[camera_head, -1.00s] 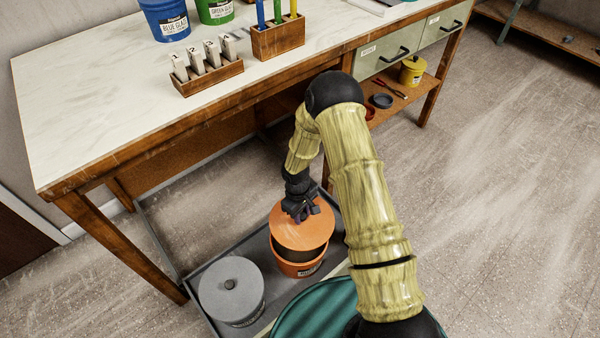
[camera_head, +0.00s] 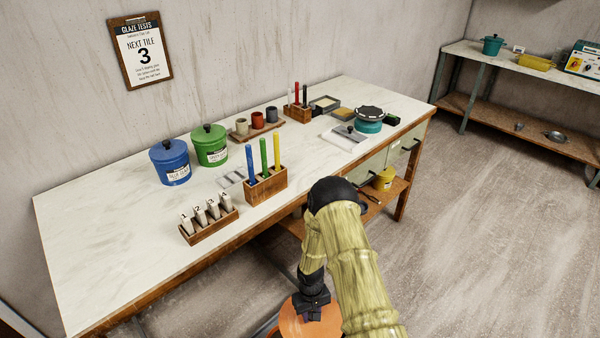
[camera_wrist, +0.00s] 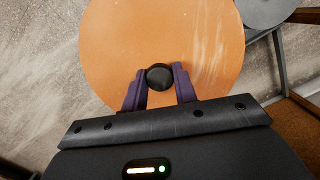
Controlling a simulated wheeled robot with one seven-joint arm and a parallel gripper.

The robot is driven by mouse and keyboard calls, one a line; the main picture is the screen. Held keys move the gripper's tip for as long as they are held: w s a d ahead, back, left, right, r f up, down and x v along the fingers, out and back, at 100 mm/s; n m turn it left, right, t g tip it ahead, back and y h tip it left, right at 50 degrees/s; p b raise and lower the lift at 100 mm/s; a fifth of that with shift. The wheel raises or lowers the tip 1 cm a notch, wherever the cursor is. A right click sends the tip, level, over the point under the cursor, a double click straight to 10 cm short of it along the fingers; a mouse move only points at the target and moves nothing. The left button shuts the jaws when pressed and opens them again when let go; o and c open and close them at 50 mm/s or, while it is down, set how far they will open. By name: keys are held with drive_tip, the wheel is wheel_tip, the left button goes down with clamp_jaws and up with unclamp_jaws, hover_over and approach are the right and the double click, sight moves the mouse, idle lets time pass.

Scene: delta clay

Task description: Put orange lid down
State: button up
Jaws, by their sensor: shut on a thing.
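The orange lid (camera_wrist: 205,45) is a flat round disc with a dark knob (camera_wrist: 159,77) at its middle. My gripper (camera_wrist: 159,84) is shut on the knob, one purple finger on each side, in the wrist view. In the head view the lid (camera_head: 312,325) shows at the bottom edge, partly cut off, with my gripper (camera_head: 311,308) over it. It is in front of the worktable (camera_head: 100,260), lower than its top. The orange bucket is not in view now; whether the lid touches anything beneath cannot be told.
The worktable holds blue (camera_head: 170,163) and green (camera_head: 209,146) lidded pots, a tile rack (camera_head: 208,220) and a tool block (camera_head: 266,187). Its front left top is bare. Floor (camera_head: 480,240) is open at right.

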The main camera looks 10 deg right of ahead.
drive_tip(key=r+p, duration=0.2)
drive_tip(key=s+d+r+m+p, duration=0.1)
drive_tip(key=r+p, duration=0.1)
drive_tip(key=d+r+m+p, duration=0.1)
drive_tip(key=r+p, duration=0.1)
drive_tip(key=p, duration=0.1)
drive_tip(key=shift+s+d, duration=0.2)
drive_tip(key=shift+d, duration=0.05)
